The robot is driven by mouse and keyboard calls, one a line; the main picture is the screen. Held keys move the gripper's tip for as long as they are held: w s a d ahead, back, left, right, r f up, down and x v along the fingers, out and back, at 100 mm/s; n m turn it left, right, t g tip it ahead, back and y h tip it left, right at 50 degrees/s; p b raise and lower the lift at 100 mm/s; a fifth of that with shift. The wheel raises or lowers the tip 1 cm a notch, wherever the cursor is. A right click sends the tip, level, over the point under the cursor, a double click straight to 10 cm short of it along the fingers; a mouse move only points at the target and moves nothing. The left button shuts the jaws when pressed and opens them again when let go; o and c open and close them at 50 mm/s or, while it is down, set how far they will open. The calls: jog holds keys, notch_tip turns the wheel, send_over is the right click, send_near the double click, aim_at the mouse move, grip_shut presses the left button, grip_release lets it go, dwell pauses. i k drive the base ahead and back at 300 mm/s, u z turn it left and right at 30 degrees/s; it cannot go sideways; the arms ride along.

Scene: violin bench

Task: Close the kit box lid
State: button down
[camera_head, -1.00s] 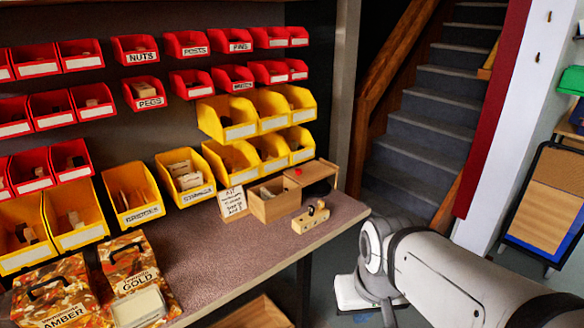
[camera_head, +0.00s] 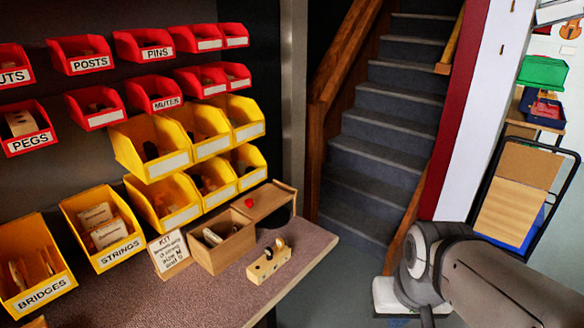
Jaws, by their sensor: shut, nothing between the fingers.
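The kit box (camera_head: 228,246) is a small open-topped wooden box near the right end of the bench. Its top is open and some pale items (camera_head: 212,237) show inside. A flat wooden panel, seemingly the lid (camera_head: 272,196), stands out at the back right of the box, with a red spot or knob (camera_head: 249,203) near its left edge. Whether it is hinged to the box I cannot tell. My arm is at the lower right, apart from the box.
A wooden block with dark pieces (camera_head: 268,264) stands in front. Yellow bins (camera_head: 160,205) stand behind and left. The bench top (camera_head: 140,300) is bare at front. Stairs (camera_head: 385,130) are beyond.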

aim_at(254, 206)
jog(key=i, duration=0.7)
jog(key=u, duration=0.5)
jog(key=i, duration=0.55)
jog(key=u, duration=0.55)
